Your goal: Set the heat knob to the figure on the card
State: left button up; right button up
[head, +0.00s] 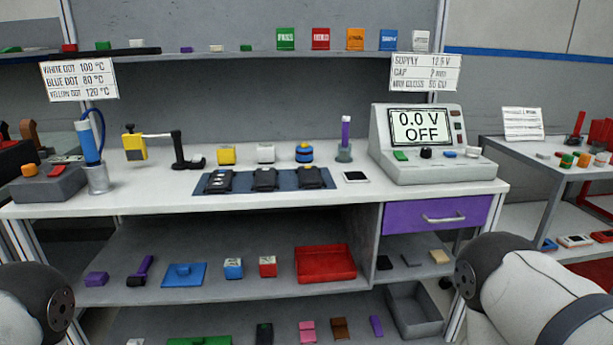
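A card (80,81) at the upper left reads white dot 100 °C, blue dot 80 °C, yellow dot 120 °C. Only my arm links show; neither gripper is in view.
A supply unit (432,170) reading 0.0 V OFF stands at the right, with several controls. Yellow, white and blue small items stand behind the mat. A purple drawer (438,216) is shut. The table's front strip is clear. A side cart (550,165) stands at right.

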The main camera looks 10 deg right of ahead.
aim_at(29, 170)
jog(key=u, duration=1.25)
